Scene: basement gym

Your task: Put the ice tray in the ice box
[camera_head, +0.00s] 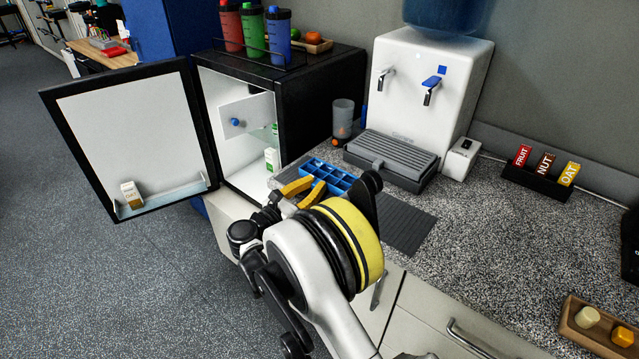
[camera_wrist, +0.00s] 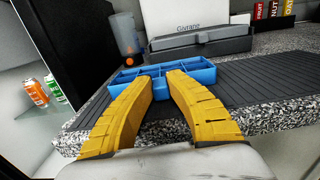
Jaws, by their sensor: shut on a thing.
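The blue ice tray (camera_head: 340,177), divided into several compartments, is at the counter beside the open fridge; it also shows in the wrist view (camera_wrist: 203,73). My gripper (camera_head: 304,188) is shut on the near side of the ice tray, with its yellow fingers (camera_wrist: 160,82) meeting the tray's near edge. The tray looks roughly level; whether it touches the mat is unclear. The ice box is inside the upper part of the black fridge (camera_head: 318,100), behind a white flap with a blue knob (camera_head: 235,122). Whether the flap is fully shut is unclear.
The fridge door (camera_head: 130,130) stands wide open to the left, with a carton (camera_head: 131,194) on its shelf. Cans (camera_wrist: 36,91) stand inside the fridge. Bottles (camera_head: 254,30) stand on top. A dark ribbed mat (camera_head: 405,225), a clear cup (camera_head: 343,118) and a water dispenser (camera_head: 425,85) are on the counter.

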